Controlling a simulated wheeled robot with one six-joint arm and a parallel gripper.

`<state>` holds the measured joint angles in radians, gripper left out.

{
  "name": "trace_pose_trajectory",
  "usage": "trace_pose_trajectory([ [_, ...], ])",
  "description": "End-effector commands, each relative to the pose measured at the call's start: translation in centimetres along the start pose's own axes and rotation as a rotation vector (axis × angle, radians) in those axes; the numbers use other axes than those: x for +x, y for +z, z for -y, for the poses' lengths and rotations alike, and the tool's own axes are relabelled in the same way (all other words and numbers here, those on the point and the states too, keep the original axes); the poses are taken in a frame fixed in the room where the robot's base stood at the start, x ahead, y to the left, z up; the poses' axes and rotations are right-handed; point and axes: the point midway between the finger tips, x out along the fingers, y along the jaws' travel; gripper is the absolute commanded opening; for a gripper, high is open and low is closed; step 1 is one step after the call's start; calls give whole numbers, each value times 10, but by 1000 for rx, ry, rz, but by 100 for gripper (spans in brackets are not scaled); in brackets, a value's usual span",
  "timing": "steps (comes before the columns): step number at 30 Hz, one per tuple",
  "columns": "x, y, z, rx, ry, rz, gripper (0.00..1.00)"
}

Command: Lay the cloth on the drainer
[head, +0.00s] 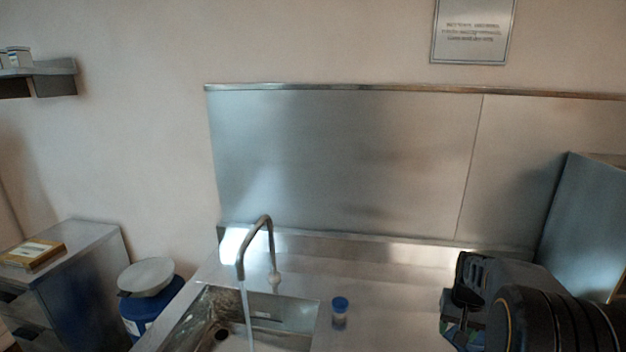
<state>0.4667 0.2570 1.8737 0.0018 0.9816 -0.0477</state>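My gripper (456,305) is at the lower right, at the end of my black arm, over the right part of the steel counter. Its fingers are dark and seen from behind, so I cannot tell whether they are open or shut. A small blue and green patch (462,335) shows just below the gripper. I cannot tell whether it is the cloth, or whether it is held. I cannot make out a drainer in this view.
A sink basin (290,312) is at the lower middle, with water running from a curved tap (265,222). A small blue-capped jar (340,310) stands right of it. A blue drum (140,308) with a pale lid and a grey cabinet (85,265) stand left. A steel unit (580,215) stands right.

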Motion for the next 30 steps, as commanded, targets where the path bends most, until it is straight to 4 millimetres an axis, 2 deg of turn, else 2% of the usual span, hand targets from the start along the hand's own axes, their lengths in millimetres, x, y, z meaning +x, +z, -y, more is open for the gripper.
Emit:
trace_pose_trajectory([
  [1,-10,22,18,-28,-1,-27,53],
  [3,-20,52,38,-63,-4,-58,53],
  [9,-35,133,77,-181,-24,-159,53],
  [12,-38,163,89,-244,-38,-210,53],
  [15,-43,184,97,-297,-53,-260,53],
  [18,-53,195,104,-339,-71,-315,53],
  [23,-68,201,114,-383,-94,-383,53],
  [30,-69,203,118,-402,-99,-388,53],
])
